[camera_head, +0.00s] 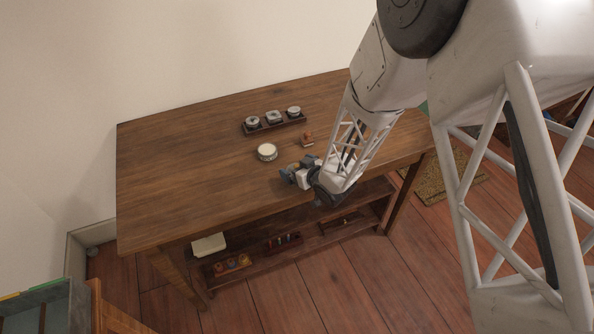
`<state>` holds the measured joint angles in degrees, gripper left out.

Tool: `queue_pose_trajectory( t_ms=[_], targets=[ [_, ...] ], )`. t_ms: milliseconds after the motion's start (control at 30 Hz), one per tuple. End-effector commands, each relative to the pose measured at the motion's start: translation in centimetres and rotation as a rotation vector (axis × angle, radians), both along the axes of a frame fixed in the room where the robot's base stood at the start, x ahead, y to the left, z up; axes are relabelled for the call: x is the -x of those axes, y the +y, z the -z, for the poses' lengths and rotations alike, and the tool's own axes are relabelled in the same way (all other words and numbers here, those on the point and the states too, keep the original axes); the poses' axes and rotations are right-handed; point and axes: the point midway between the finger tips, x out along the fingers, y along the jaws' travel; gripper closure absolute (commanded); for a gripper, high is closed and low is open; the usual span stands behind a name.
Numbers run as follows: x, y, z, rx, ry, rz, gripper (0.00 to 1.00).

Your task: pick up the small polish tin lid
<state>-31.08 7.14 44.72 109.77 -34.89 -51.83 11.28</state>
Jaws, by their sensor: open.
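A round tin with a pale cream top (267,151) stands alone on the wooden table (190,150). Several smaller round tins with light tops, the middle one (274,117) among them, sit in a row in a dark narrow tray (253,131) farther back. I cannot tell which of these round pieces is the small polish tin lid, or whether any lid is loose. My gripper (288,174) is open, low over the table near its front edge, just in front and to the right of the lone tin. Its fingertips are small here, and the spot beneath them is hidden.
A small orange-brown object (307,139) stands right of the lone tin, close to my arm. The table's left half is clear. A lower shelf holds a pale folded cloth or stack (208,244) and small trays (232,263). A woven mat (452,178) lies on the floor at right.

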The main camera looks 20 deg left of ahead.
Motion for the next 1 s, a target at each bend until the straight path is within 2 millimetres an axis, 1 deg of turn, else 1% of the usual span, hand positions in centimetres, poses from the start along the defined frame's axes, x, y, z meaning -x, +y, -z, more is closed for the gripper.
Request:
queue_pose_trajectory(
  t_ms=[100,633,900,933,1000],
  targets=[
    [-0.12,0.25,0.11,0.000,0.000,0.000,0.00],
    [-0.15,0.23,0.09,0.000,0.000,0.000,0.00],
    [-0.14,0.23,0.09,-0.001,0.000,0.000,0.41],
    [-0.14,0.23,0.09,0.000,0.000,0.000,0.45],
    [-0.14,0.22,0.10,0.000,0.000,0.000,0.45]
  ],
)
